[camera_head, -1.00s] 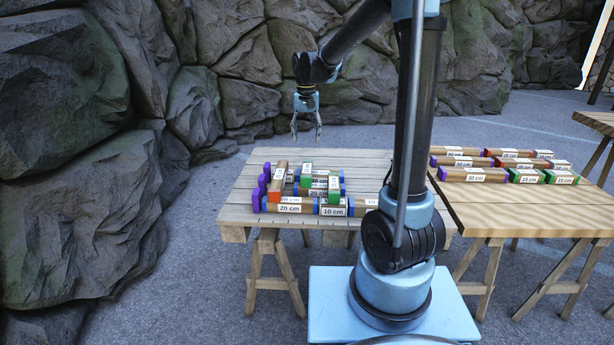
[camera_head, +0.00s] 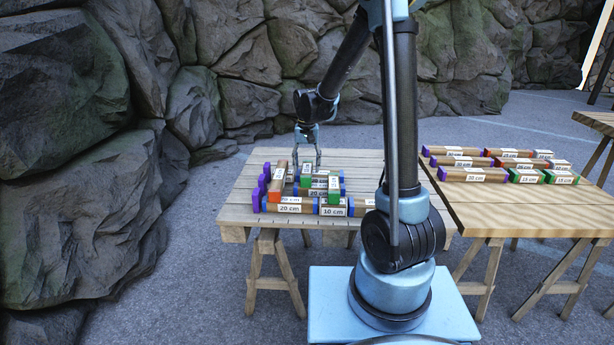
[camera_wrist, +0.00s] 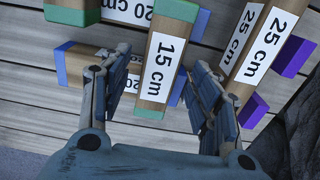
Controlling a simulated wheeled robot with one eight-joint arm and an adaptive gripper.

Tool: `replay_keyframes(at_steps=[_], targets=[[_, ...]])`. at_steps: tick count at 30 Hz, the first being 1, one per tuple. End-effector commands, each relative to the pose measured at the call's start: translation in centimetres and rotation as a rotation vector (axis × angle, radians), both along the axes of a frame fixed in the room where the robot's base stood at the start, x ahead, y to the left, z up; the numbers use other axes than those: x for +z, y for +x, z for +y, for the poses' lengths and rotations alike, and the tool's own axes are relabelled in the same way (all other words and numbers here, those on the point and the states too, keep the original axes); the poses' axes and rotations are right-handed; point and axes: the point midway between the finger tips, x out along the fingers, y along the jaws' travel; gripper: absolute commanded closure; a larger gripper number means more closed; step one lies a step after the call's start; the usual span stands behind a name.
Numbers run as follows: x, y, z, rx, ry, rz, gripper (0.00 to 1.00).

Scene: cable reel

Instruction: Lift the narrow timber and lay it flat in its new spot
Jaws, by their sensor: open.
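A narrow timber with green ends and a "15 cm" label (camera_wrist: 165,62) lies across the top of a stack. In the head view its green end (camera_head: 306,180) shows at the stack's far part. My gripper (camera_head: 308,162) is open and low over this end of the stack. In the wrist view my gripper (camera_wrist: 158,62) has one finger on each side of the 15 cm timber, with gaps left and right. Whether the fingertips reach below its top cannot be told. A second green-ended timber (camera_head: 334,190) lies on the stack to the right.
Blue-ended 20 cm timbers (camera_head: 290,208) form lower layers. The slatted table (camera_head: 365,172) is bare at the back and right. Another table (camera_head: 520,215) holds several labelled timbers.

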Motion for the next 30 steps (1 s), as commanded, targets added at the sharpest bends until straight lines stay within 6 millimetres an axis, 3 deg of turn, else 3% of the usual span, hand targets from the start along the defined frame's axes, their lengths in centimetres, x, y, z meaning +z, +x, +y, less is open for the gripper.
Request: replay_keyframes(at_steps=[7, 17, 20, 24, 30], targets=[[-2.9, -0.1, -0.1, 0.0, 0.0, 0.0, 0.43], [-3.4, -0.1, -0.1, 0.0, 0.0, 0.0, 0.43], [-3.4, -0.1, -0.1, 0.0, 0.0, 0.0, 0.61], [-3.4, -0.1, -0.1, 0.0, 0.0, 0.0, 0.93], [-3.4, -0.1, -0.1, 0.0, 0.0, 0.0, 0.93]])
